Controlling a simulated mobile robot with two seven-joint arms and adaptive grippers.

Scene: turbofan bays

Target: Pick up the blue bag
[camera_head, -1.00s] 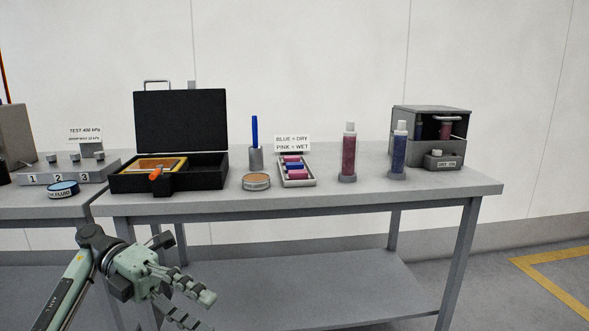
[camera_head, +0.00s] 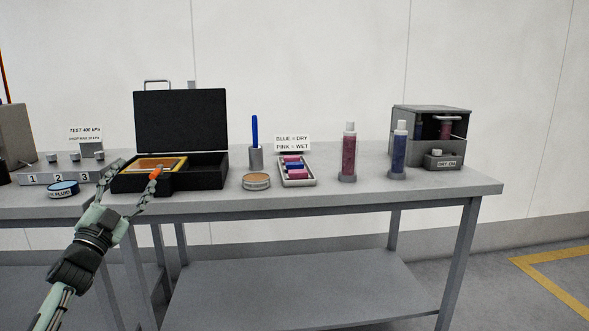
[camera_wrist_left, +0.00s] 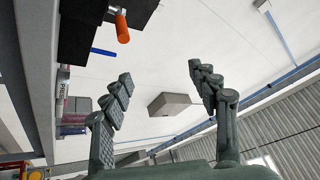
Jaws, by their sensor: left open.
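A small blue bag (camera_head: 295,166) lies between pink bags (camera_head: 292,158) in a shallow grey tray (camera_head: 313,182) on the table. My left gripper (camera_head: 138,171) is open and empty at the table's front left, by the front of the black case. It is well to the left of the tray. In the left wrist view my gripper's two fingers (camera_wrist_left: 160,74) are spread apart with nothing between them. The blue bag cannot be made out clearly in the left wrist view. My right gripper is not in view.
An open black case (camera_head: 205,180) with an orange-handled tool (camera_head: 155,173) stands near my left gripper. A round tin (camera_head: 256,181), a blue pen in a holder (camera_head: 255,157), a red tube (camera_head: 349,155) and a blue tube (camera_head: 399,152) stand around the tray. A grey oven (camera_head: 462,150) is at right.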

